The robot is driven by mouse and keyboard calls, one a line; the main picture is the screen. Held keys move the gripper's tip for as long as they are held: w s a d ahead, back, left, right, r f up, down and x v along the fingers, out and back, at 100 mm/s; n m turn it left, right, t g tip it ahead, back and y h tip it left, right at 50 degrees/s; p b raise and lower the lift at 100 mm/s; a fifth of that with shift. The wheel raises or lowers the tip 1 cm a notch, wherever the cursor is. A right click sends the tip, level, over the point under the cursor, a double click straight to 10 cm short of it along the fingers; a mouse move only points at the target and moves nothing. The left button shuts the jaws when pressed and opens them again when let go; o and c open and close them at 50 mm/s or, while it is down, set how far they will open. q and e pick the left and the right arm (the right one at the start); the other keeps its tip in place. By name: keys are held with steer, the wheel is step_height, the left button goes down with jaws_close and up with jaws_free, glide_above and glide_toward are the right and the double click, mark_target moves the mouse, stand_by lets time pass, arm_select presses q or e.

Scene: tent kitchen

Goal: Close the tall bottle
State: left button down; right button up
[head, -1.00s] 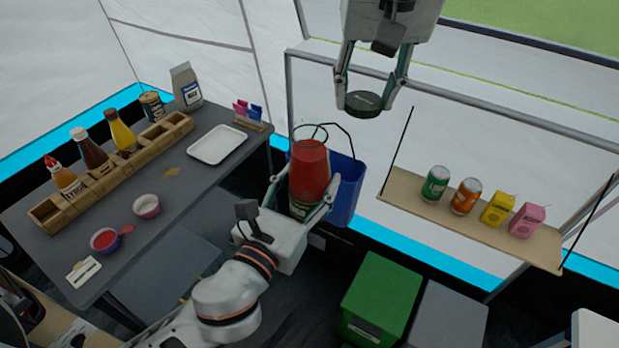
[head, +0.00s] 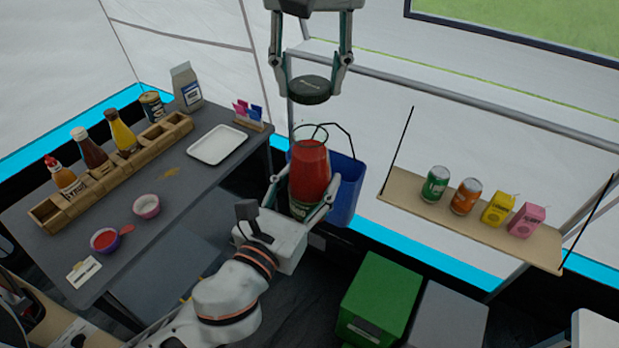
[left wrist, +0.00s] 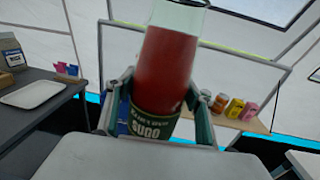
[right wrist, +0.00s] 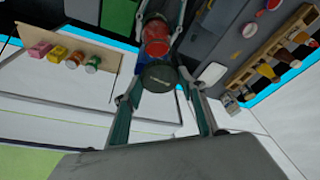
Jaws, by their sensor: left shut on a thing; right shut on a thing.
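The tall bottle (head: 309,170) is clear glass with red sauce inside and a dark green label, and it stands upright with its top open. My left gripper (head: 300,205) is shut around its lower part; the label reading SUGO shows in the left wrist view (left wrist: 155,122). My right gripper (head: 311,85) is shut on a dark round lid (head: 309,90) and holds it above the bottle's mouth, apart from it. In the right wrist view the lid (right wrist: 160,76) is between the fingers, with the red bottle (right wrist: 156,38) beyond it.
A blue bin (head: 347,190) is behind the bottle. A grey table (head: 180,190) at left holds a wooden sauce rack (head: 105,180), a white tray (head: 217,145) and small bowls. A hanging shelf (head: 400,195) with cans and cartons is at right. A green box (head: 382,295) is below.

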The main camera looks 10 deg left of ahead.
mark_target(311, 90)
steer(key=shift+f, duration=1.8)
steer(key=shift+f, duration=0.9)
steer(key=shift+f, duration=0.55)
steer(key=m+h, duration=0.1)
steer(key=m, duration=0.5)
steer(key=m+h, duration=0.1)
steer(key=m, duration=0.2)
steer(key=shift+a+m+g+h, duration=0.25)
steer(key=shift+m+g+h, duration=0.05)
steer(key=shift+m, duration=0.1)
